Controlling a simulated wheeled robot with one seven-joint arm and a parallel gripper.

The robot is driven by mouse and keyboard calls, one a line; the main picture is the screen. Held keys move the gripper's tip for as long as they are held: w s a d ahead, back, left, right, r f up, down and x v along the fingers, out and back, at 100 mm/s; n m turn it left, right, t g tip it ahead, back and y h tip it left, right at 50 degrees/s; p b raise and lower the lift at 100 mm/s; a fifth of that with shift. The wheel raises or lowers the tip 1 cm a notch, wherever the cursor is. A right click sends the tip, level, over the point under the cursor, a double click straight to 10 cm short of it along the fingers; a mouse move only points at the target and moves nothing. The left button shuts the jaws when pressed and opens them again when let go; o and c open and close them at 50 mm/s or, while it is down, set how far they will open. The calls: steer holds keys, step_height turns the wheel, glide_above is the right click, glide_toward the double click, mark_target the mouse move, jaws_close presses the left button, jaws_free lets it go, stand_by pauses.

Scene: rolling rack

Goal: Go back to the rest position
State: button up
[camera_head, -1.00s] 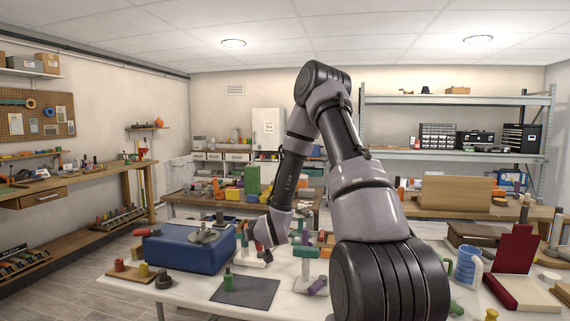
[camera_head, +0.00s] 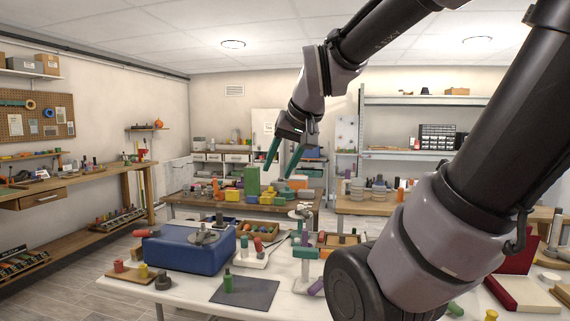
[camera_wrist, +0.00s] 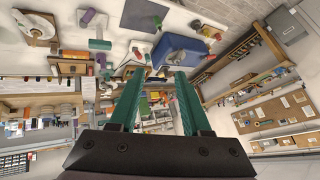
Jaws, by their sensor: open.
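My gripper (camera_head: 283,158) has two green fingers spread apart with nothing between them. In the head view it hangs in the air above the far side of the white table (camera_head: 190,296), pointing down. In the wrist view the open gripper (camera_wrist: 160,75) also shows empty, with the room and tabletop tilted beyond it. My arm is raised and bent across the right side of the head view, hiding part of the table and shelving.
A cluttered workbench (camera_head: 330,204) and metal shelving (camera_head: 400,101) stand behind. The air around the gripper is clear.

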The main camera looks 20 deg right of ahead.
steer(key=shift+y, duration=0.4)
steer(key=s, duration=0.4)
steer(key=shift+s+a+r, duration=0.2)
steer(key=shift+a+r, duration=0.1)
steer(key=shift+r, duration=0.1)
